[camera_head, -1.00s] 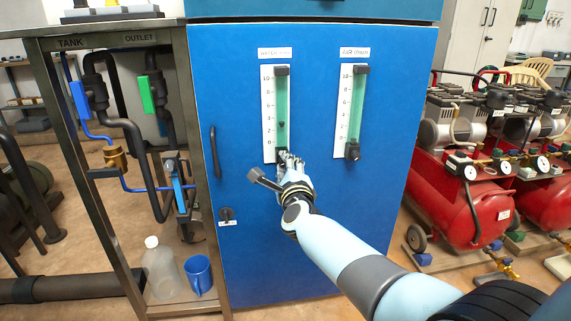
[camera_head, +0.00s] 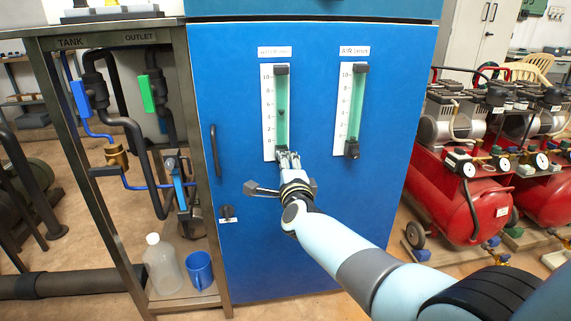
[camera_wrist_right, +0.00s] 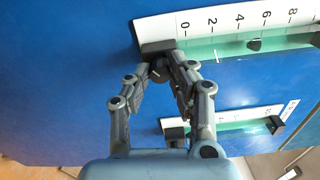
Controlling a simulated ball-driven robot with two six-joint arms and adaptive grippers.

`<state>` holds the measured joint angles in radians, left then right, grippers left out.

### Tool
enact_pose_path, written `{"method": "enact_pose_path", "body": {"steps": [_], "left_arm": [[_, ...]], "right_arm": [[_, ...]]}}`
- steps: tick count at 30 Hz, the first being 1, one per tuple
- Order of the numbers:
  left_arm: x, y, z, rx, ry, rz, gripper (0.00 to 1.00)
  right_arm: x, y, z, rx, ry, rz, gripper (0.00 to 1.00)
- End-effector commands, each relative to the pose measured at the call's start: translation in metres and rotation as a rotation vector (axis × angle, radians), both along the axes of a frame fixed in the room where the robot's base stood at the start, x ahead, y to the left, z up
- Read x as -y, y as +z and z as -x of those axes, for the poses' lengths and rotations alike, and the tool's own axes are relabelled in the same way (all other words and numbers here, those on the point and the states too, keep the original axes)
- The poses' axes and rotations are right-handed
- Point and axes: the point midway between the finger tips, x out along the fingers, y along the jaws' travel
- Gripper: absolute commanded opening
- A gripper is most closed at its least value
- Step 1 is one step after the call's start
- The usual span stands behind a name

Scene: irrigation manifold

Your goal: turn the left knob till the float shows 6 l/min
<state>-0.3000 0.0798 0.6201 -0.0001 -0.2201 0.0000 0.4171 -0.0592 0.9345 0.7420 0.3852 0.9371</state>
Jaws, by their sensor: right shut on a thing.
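The left flow meter (camera_head: 282,88) has a white scale from 0 to 10 and a greenish clear tube on the blue cabinet. Its dark float (camera_head: 281,112) stands a little above the 4, below the 6; the float also shows between 4 and 6 in the right wrist view (camera_wrist_right: 254,44). My right gripper (camera_head: 287,156) is at the tube's foot, shut on the left knob. My left gripper is in neither view.
A second meter (camera_head: 357,92) with its own black knob (camera_head: 352,151) is to the right. A black door handle (camera_head: 215,151) and a small lock (camera_head: 227,212) are at the left. Red compressors (camera_head: 450,205) stand right of the cabinet; a pipe rack (camera_head: 190,100) stands left.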

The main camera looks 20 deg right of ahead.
Motion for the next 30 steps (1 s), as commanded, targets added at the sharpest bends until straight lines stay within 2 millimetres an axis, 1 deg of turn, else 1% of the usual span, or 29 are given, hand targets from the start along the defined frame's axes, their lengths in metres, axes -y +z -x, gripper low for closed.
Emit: {"method": "enact_pose_path", "body": {"steps": [5, 6, 9, 11, 19, 22, 26, 30], "left_arm": [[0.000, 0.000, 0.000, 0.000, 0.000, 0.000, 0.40], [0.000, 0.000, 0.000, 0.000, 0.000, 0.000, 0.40], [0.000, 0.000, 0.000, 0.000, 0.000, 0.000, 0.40], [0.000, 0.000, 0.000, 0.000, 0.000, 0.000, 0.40], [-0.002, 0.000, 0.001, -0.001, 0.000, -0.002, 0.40], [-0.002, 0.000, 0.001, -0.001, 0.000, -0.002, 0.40], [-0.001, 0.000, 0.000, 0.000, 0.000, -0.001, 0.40], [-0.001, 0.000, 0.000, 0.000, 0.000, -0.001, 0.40]], "right_arm": [[-0.001, -0.001, 0.000, -0.003, 0.001, -0.002, 0.00], [-0.001, -0.001, 0.000, -0.003, 0.001, -0.002, 0.24], [-0.001, -0.001, 0.000, -0.001, 0.001, -0.002, 0.37], [0.000, -0.001, 0.000, -0.001, 0.001, -0.002, 0.43], [-0.001, -0.001, 0.001, 0.000, 0.000, -0.002, 0.43], [-0.002, -0.002, 0.007, -0.001, 0.001, -0.002, 0.43], [-0.006, -0.002, 0.025, -0.002, 0.000, -0.004, 0.43], [-0.014, -0.003, 0.056, -0.003, 0.002, -0.005, 0.43]]}}
